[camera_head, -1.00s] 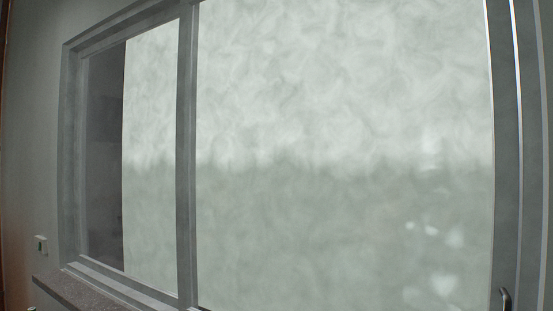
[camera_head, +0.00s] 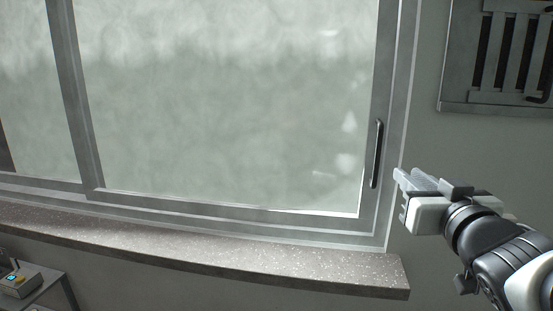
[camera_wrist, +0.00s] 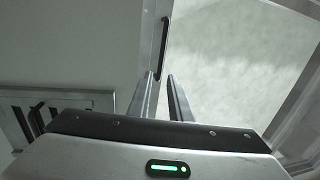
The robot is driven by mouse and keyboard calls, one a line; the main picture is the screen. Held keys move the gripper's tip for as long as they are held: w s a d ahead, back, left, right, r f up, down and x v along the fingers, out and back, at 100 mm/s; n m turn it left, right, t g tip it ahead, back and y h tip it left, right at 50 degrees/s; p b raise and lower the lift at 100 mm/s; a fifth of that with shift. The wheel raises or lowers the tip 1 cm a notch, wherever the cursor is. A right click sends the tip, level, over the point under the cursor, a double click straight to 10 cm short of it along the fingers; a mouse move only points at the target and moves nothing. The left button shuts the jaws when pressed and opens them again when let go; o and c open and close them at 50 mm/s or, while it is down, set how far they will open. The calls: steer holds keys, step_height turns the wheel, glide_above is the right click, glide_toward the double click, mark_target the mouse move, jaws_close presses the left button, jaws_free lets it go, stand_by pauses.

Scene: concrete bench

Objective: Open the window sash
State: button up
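The window sash (camera_head: 370,185) is a grey frame around a large frosted pane; it looks closed against the right side of the outer frame. Its black upright bar handle (camera_head: 377,153) is on the right stile. My gripper (camera_head: 402,190) is just right of the handle, a little lower in the picture, apart from it. In the wrist view my gripper's two fingers (camera_wrist: 161,76) stand a narrow gap apart with nothing between them. The handle (camera_wrist: 164,45) shows there beyond the fingertips, its lower end lining up with the gap.
A speckled stone sill (camera_head: 230,258) juts out below the window, its right end under my gripper. A slatted metal panel (camera_head: 510,55) hangs on the wall at upper right. A small device with a lit screen (camera_head: 18,282) sits at lower left.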

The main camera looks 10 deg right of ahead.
mark_target(380, 150)
steer(key=w, duration=0.5)
steer(key=w+d, duration=0.1)
steer(key=w, duration=1.1)
steer(key=shift+w+d+r, duration=0.1)
steer(key=shift+w+d, duration=0.05)
steer(key=shift+d, duration=0.1)
jaws_close()
